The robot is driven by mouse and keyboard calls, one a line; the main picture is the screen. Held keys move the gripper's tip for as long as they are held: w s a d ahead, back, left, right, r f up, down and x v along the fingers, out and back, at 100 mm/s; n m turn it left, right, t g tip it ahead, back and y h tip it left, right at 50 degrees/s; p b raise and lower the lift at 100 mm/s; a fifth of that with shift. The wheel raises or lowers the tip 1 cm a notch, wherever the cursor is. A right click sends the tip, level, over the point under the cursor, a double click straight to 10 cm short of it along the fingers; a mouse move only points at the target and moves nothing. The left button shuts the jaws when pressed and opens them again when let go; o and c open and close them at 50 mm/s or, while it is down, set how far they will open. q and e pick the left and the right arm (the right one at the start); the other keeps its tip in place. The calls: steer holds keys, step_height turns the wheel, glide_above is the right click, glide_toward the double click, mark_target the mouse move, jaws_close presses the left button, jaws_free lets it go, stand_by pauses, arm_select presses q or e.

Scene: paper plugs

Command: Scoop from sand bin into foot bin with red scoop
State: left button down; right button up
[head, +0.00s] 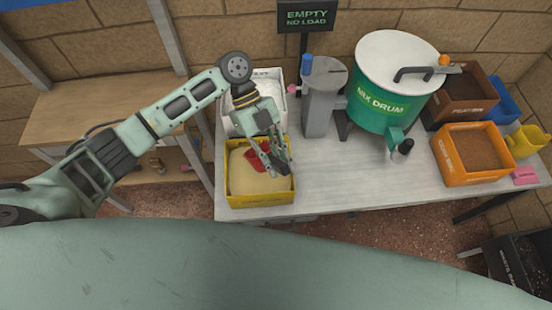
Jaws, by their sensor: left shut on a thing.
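The yellow bin of pale sand (262,200) stands at the front left of the grey worktable. My left gripper (279,166) reaches down over it from behind and is shut. The red scoop (257,159) is at its fingers, over the sand and partly covered by them. I cannot tell whether the scoop touches the sand or holds any. A dark bin (520,262) with pale lettering is low at the bottom right, cut by the frame edge; I cannot tell whether it is the foot bin. My right gripper is not in view.
A white bin (241,112) stands behind the sand bin. A grey cylinder device (322,98) and the green mix drum (385,90) stand mid-table. The front middle tabletop is clear.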

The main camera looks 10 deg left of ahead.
arm_select(q)
step_height(320, 180, down, 13)
steer(key=t+y+b, duration=0.2)
steer(key=b, duration=0.2)
steer(key=p+v, duration=0.1)
steer(key=v, duration=0.1)
steer(key=p+v, duration=0.2)
steer(key=v, duration=0.1)
steer(key=shift+s+d+r, duration=0.2)
steer(key=shift+r, duration=0.05)
step_height(320, 180, up, 2)
steer(key=shift+r+p, duration=0.2)
steer(key=shift+p, duration=0.95)
steer(key=t+y+p, duration=0.1)
steer(key=p, duration=0.1)
steer(key=s+d+t+y+p, duration=0.1)
steer(key=p, duration=0.1)
steer(key=s+d+t+y+p, duration=0.1)
steer(key=p, duration=0.1)
steer(key=shift+s+d+t+y+p, duration=0.2)
steer(key=shift+d+t+y+p, duration=0.1)
steer(key=shift+t, duration=0.1)
